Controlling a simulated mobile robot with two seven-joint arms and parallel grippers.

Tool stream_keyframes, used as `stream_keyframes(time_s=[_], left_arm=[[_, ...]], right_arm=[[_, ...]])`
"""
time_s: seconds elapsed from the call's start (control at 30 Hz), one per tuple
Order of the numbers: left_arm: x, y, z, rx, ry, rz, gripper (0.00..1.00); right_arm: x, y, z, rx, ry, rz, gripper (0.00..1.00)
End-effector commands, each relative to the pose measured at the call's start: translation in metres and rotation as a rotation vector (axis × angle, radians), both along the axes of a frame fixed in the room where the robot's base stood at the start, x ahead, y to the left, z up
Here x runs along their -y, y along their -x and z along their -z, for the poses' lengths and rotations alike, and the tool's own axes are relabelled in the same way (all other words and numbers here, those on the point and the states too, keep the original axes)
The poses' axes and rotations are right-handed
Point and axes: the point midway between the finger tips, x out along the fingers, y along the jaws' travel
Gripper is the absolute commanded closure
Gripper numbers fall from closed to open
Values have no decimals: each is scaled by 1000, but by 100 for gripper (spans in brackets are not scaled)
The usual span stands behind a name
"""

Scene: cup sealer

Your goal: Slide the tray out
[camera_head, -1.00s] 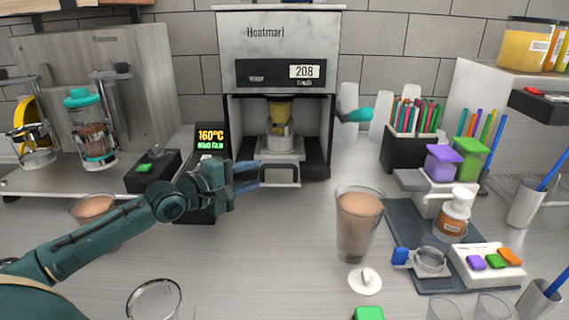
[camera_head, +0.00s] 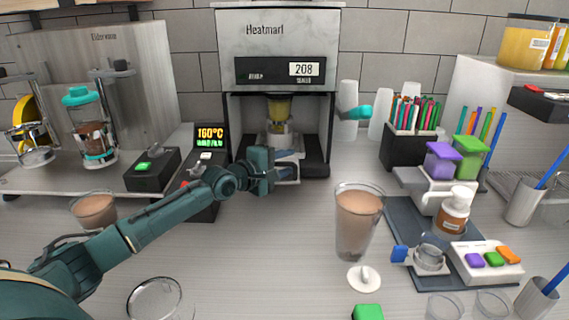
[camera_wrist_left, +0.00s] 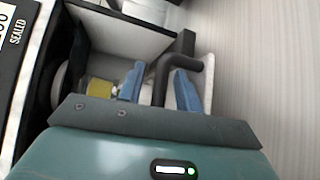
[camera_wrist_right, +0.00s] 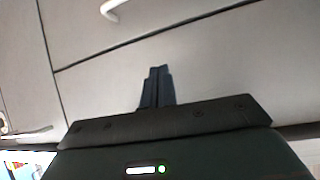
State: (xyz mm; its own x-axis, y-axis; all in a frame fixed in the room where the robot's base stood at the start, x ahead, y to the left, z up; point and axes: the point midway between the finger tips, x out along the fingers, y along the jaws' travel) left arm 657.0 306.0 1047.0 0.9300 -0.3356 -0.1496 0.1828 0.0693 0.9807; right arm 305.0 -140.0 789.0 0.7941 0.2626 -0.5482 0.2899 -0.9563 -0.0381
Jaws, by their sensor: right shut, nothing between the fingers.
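The sealer (camera_head: 280,45) stands at the back, its display reading 208. Its tray (camera_head: 272,158) is low in the bay under a yellow part (camera_head: 279,107), with a dark handle at the front. My left gripper (camera_head: 287,164) is at that handle. In the left wrist view the blue fingers (camera_wrist_left: 160,86) are apart, and the black handle (camera_wrist_left: 180,62) passes between them; contact is not clear. My right gripper (camera_wrist_right: 156,86) shows only in its wrist view, fingers together and empty, facing a pale cabinet front.
A tall cup of brown drink (camera_head: 358,222) stands right of the tray's front. A heater display (camera_head: 208,137) reading 160°C and a cup (camera_head: 95,209) are at the left. The counter directly before the tray is mostly clear.

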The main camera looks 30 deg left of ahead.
Motion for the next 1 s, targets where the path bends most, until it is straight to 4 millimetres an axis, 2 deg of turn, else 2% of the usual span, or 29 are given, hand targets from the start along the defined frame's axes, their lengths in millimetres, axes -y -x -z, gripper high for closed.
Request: stream_keyframes(time_s=[0.17, 0.57, 1.0], left_arm=[[0, 0, 0, 0, 0, 0, 66], [0, 0, 0, 0, 0, 0, 99], [0, 1, 0, 0, 0, 0, 100]], right_arm=[[0, 0, 0, 1, 0, 0, 100], [-1, 0, -1, 2, -2, 0, 100], [-1, -1, -1, 2, -2, 0, 100]])
